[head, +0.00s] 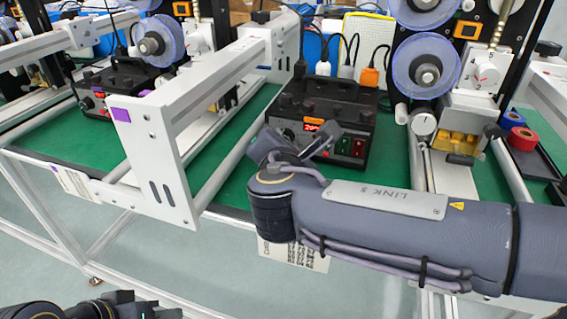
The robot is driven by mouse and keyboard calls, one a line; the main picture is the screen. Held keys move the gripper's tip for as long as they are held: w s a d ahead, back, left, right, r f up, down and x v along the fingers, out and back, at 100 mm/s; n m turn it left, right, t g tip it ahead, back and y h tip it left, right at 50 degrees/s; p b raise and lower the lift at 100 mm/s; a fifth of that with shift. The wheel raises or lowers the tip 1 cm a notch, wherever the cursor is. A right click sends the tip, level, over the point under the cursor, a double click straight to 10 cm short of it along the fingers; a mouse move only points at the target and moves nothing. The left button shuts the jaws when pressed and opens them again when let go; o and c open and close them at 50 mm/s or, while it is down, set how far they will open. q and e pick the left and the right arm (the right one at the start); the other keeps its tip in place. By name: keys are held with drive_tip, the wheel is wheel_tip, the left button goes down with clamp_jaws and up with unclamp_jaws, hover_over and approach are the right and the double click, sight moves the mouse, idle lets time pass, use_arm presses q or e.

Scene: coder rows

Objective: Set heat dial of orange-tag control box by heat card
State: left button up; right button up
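The control box (330,108) with the orange tag (313,121) is a black box on the green bench, in the middle of the head view. Its front has a lit red display, a green switch (344,145) and a red switch (358,148). My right gripper (296,148) is in front of the left part of that face and hides much of it, probably including a dial; contact and finger opening are unclear. A white printed card (292,254) hangs at the bench front, partly behind my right arm; its text is unreadable. My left gripper (150,311) is at the bottom left edge, cut off.
A second black control box (118,82) stands left, behind a white frame (185,88) with a purple tag. Another printed card (75,184) hangs at left. A reel machine (425,75) and red and blue rolls (521,139) are at right.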

drive_tip(key=m+b, duration=0.1)
drive_tip(key=b, duration=0.1)
drive_tip(key=shift+f+t+b, duration=0.3)
drive_tip(key=shift+b, duration=0.05)
use_arm(q)
drive_tip(key=shift+f+b, duration=0.55)
drive_tip(key=shift+f, duration=1.95)
use_arm(e)
drive_tip(key=shift+r+m+y, duration=0.2)
drive_tip(key=shift+m+y, duration=0.2)
drive_tip(key=o, duration=0.7)
drive_tip(key=shift+s+r, duration=0.1)
drive_tip(key=shift+s, duration=0.05)
